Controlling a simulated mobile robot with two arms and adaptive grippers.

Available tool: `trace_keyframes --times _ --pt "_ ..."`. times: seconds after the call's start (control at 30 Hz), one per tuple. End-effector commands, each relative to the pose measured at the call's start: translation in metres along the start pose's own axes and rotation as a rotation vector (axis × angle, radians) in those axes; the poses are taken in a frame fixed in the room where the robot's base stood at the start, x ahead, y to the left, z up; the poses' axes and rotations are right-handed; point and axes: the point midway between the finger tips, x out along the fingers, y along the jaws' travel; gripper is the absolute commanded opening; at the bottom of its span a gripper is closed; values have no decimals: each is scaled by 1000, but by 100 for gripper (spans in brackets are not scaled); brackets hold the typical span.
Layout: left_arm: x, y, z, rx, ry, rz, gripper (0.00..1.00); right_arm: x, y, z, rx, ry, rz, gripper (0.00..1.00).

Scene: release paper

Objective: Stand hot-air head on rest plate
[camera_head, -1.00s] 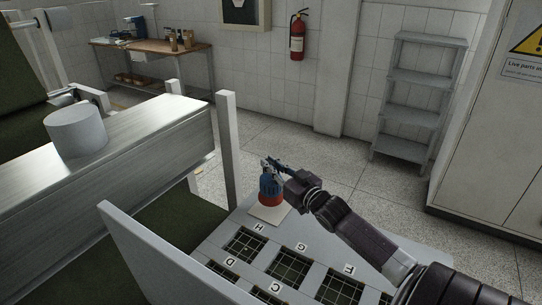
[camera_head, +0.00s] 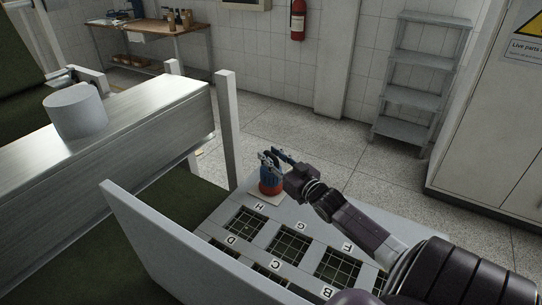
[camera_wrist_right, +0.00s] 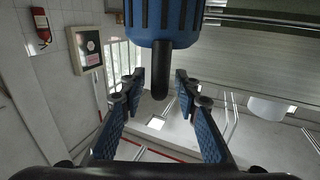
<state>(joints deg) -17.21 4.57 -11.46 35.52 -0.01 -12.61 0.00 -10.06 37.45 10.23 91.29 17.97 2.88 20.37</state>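The hot-air head (camera_head: 270,186), blue above with a red base, stands upright on the pale rest plate (camera_head: 256,191) at the far end of the grey panel. My right gripper (camera_head: 275,155) is at its top. In the right wrist view, the blue body (camera_wrist_right: 165,22) with a black stem shows at the top. The fingers of my right gripper (camera_wrist_right: 159,85) are spread, with the stem between their tips and a gap visible on each side. The gripper hides part of the head in the head view. My left gripper is not in view.
The panel (camera_head: 270,222) has several dark grid openings with letter labels. A white upright board (camera_head: 165,245) borders it on the left. A metal bench (camera_head: 150,118) carries a grey cylinder (camera_head: 76,112). A shelf rack (camera_head: 415,85) stands behind on open floor.

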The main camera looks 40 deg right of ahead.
Motion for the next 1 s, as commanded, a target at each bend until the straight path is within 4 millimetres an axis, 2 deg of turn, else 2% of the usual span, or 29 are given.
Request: trace_keyframes --times 0.27,0.37,0.6,0.8,1.0 --pt "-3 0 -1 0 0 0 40 0 0 -5 0 0 0 29" --pt "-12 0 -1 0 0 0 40 -10 0 -4 2 -5 1 29" --pt "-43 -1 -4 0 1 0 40 -57 0 -7 2 -7 2 29" --pt "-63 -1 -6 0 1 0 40 -96 0 -6 1 -4 2 29" --pt "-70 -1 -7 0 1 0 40 -117 0 -4 0 -1 1 29"
